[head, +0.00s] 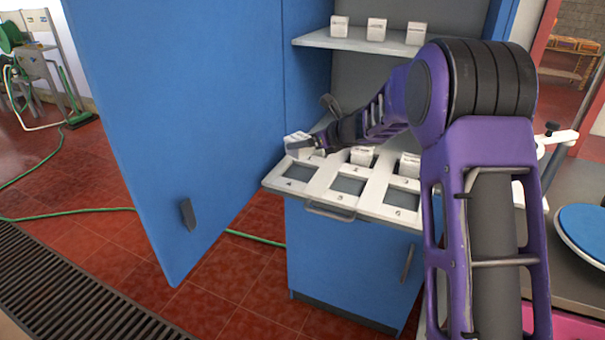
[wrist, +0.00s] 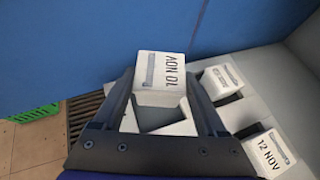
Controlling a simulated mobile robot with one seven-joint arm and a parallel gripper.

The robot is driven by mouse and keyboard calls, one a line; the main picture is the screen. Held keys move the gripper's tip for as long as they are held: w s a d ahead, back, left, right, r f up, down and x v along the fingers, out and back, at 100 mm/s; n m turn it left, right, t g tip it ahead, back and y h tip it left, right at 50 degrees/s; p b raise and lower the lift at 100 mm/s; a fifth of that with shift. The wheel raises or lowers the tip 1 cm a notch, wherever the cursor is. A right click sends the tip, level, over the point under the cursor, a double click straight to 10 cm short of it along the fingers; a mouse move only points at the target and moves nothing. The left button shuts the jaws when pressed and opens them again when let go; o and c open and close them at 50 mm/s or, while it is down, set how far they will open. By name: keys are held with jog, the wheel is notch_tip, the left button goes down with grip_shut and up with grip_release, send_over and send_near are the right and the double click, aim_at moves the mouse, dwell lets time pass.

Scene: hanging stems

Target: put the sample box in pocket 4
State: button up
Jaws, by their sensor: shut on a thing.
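My gripper (head: 304,146) is shut on a white sample box (head: 294,141) at the left end of the pocket tray (head: 342,203). In the wrist view the box (wrist: 160,72) sits between the fingers, its label reading 10 NOV. Pocket 4 (head: 304,172) is the left pocket in the tray's front row; it looks empty, and the box appears just behind and above it in the head view. A square opening (wrist: 168,117) shows below the box in the wrist view; I cannot tell its number.
Front pockets 5 (head: 348,186) and 6 (head: 400,197) look empty. White boxes (head: 362,156) and (head: 409,164) stand in the back row. An open blue door (head: 180,110) is close on the left. A shelf (head: 350,42) with 3 boxes is above.

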notch_tip(320, 180, down, 7)
jog(key=shift+f+b, duration=0.1)
jog(key=shift+b, duration=0.55)
jog(key=o, duration=1.4)
jog(key=shift+c, duration=0.2)
jog(key=shift+d, duration=0.1)
jog(key=v, duration=1.2)
